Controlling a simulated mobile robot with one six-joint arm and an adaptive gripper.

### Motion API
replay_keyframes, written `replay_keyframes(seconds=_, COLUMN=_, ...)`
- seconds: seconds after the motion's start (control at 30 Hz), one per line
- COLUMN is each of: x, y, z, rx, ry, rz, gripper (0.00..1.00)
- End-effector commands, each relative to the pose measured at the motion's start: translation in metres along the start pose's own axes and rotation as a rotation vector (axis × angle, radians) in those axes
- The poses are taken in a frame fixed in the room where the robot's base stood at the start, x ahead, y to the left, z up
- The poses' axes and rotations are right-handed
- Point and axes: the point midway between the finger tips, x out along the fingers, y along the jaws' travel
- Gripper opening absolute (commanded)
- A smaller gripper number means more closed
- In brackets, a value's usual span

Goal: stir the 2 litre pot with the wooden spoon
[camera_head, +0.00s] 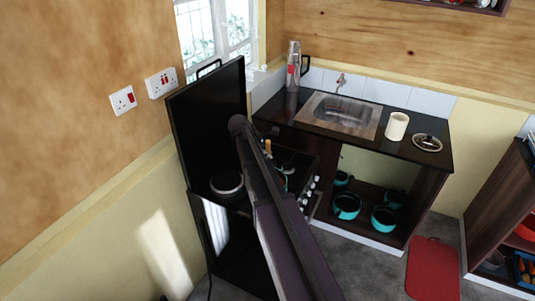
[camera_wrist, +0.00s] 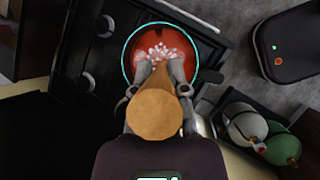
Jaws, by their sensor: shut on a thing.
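A teal-rimmed pot (camera_wrist: 205,52) with red contents and pale bits on top sits on the dark stove in the wrist view. In the head view only a teal sliver of it (camera_head: 284,181) shows beside my arm. My gripper (camera_wrist: 160,76) is shut on the wooden spoon (camera_wrist: 155,113), whose round handle end faces the wrist camera. The fingers are over the near part of the pot. The spoon's lower end is hidden, so its depth in the pot cannot be told. In the head view my arm hides the gripper; a bit of spoon handle (camera_head: 268,146) shows.
Stove knobs (camera_head: 307,192) face the right. The counter holds a sink (camera_head: 340,114), a cream cup (camera_head: 396,125) and a lid (camera_head: 427,143). Several teal pots (camera_head: 384,219) sit below.

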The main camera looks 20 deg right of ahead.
Motion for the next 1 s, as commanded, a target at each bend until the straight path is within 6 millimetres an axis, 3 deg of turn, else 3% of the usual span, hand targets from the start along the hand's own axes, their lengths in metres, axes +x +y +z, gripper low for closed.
replay_keyframes(seconds=1.0, x=-0.050, y=0.000, z=0.033, rx=0.000, ry=0.000, rz=0.000, gripper=0.00)
